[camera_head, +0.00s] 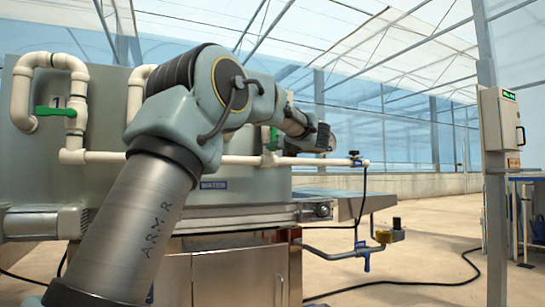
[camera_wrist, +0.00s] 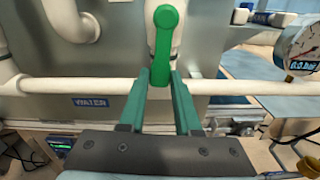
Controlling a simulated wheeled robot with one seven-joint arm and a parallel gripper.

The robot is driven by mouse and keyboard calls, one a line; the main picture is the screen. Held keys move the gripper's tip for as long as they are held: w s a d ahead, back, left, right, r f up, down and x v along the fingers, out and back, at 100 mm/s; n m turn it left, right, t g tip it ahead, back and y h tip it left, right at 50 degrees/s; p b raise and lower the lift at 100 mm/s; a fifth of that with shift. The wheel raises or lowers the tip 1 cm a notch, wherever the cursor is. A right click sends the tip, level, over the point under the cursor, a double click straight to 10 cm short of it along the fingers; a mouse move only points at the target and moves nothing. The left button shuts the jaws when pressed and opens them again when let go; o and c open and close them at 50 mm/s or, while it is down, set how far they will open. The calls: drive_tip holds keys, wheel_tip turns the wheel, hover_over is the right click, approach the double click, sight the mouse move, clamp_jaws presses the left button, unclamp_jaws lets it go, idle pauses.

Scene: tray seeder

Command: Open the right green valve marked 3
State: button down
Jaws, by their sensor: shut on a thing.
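The green valve handle (camera_wrist: 165,40) stands upright in the wrist view, in front of a white vertical pipe. Its rounded end points up and its lower part sits between the fingers of my gripper (camera_wrist: 160,80). The two green fingers are shut on the handle, one on each side. No number 3 can be read; the fitting behind the handle is mostly hidden. In the head view my arm covers most of this valve, and only a small green piece (camera_head: 273,137) shows beside it.
A white horizontal pipe (camera_wrist: 60,86) runs behind my fingers, with a blue WATER label (camera_wrist: 90,101) below. A gauge (camera_wrist: 303,46) is at the right. Another green valve (camera_head: 55,111), marked 1, is at left in the head view. A grey cabinet (camera_head: 497,120) stands far right.

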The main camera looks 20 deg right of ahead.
drive_tip(key=shift+d+f+n+b, duration=0.15)
drive_tip(key=shift+d+n+b, duration=0.15)
drive_tip(key=shift+n+b, duration=0.1)
idle(0.3)
drive_tip(key=c, duration=0.6)
unclamp_jaws()
drive_tip(key=s+d, duration=0.1)
drive_tip(key=s, duration=0.9)
drive_tip(key=shift+s+d+p, duration=0.2)
drive_tip(key=shift+s+p, duration=0.1)
